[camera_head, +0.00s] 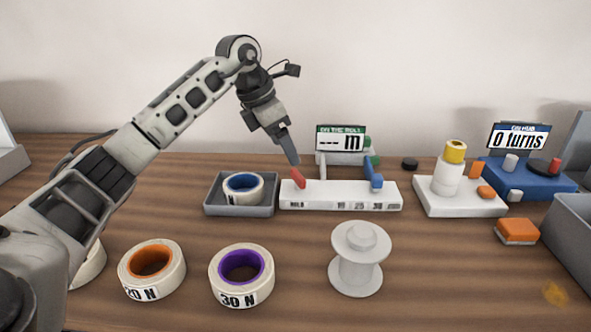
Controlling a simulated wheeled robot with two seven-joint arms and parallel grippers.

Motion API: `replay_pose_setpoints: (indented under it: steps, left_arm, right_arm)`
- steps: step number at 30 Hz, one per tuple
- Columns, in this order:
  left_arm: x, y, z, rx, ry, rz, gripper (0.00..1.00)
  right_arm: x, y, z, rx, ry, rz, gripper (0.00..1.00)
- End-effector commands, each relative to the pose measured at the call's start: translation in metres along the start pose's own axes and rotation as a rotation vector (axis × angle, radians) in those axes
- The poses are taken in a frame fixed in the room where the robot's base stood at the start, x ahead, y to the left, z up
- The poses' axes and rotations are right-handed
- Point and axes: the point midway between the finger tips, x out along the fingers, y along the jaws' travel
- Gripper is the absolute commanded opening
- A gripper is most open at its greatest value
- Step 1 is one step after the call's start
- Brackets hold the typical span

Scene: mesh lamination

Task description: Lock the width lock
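A long white bar (341,204) with printed width marks lies in the middle of the table. A red lever (297,176) sits at its left end, by the lettering. A blue slider-like piece (374,175) stands near its right end. I cannot tell for sure which of these is the width lock. My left gripper (294,163) points down at the red lever, with its tips at or just above it. Contact is unclear, and the fingers overlap in this view, so their opening is hidden. My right gripper is not in view.
A grey tray (240,211) holding a blue-cored roll stands left of the bar. Tape rolls with orange (152,291) and purple (241,298) cores and a white spool (357,280) stand in front. A white base (460,206), blue stand (533,188) and grey bin (577,232) are at right.

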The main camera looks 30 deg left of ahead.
Motion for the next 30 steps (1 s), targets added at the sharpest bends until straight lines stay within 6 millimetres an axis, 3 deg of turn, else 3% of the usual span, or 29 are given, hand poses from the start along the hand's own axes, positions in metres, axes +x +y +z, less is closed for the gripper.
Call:
replay_pose_setpoints:
  steps: [3,10,15,24,29,30]
  left_arm:
    - [0.028,-0.001,-0.001,0.000,0.002,-0.004,0.78]
    - [0.063,-0.001,0.000,0.000,0.000,-0.003,0.78]
    - [0.074,0.000,0.001,0.000,-0.002,-0.002,0.78]
    - [0.076,0.000,0.000,0.000,-0.001,-0.001,0.78]
    - [0.076,0.000,0.000,0.000,-0.002,-0.001,0.34]
    - [0.076,0.000,0.001,0.000,-0.002,-0.001,0.33]
  right_arm:
    - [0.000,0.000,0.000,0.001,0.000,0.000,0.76]
    - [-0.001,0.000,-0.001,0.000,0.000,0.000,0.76]
    - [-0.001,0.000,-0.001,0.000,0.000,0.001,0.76]
    - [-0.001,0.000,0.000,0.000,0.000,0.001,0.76]
    - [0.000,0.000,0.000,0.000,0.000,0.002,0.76]
    - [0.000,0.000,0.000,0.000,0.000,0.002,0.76]
